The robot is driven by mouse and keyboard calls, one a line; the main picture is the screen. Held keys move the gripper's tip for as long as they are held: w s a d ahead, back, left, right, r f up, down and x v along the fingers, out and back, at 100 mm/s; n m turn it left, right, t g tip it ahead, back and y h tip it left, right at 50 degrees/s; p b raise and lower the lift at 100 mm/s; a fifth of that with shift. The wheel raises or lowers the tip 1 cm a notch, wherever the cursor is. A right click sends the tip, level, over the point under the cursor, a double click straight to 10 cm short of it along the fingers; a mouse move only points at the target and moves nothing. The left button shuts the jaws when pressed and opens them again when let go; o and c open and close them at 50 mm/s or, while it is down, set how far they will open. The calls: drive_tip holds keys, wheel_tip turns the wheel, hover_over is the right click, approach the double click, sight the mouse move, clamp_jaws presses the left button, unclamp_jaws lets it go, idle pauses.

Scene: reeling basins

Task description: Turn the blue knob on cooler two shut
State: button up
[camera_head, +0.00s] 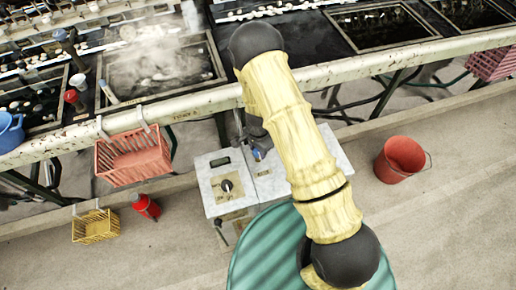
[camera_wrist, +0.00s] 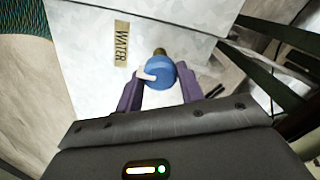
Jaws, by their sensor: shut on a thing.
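The blue knob (camera_wrist: 160,76) shows in the wrist view, with a white pointer on its left side and a brass stem behind it. My gripper (camera_wrist: 161,86) has its purple fingers on either side of the knob and is shut on it. The knob sits at a pale cabinet face (camera_wrist: 95,65) beside a "WATER" label (camera_wrist: 121,42). In the head view a bit of blue, likely the knob (camera_head: 257,154), shows by the pale cabinet (camera_head: 265,178). My arm covers part of that cabinet and most of the gripper. I cannot read which cooler this is.
A long bench rail (camera_head: 200,100) runs above the cabinet, with steaming basins behind it. A red basket (camera_head: 132,158) hangs at its left. A yellow basket (camera_head: 95,227) and a red container (camera_head: 146,206) are lower left. A red bucket (camera_head: 400,158) stands on open floor at right.

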drive_tip(key=o, duration=1)
drive_tip(key=shift+r, duration=0.1)
wheel_tip(320, 180, up, 17)
drive_tip(key=shift+r+p, duration=0.15)
drive_tip(key=shift+p, duration=0.4)
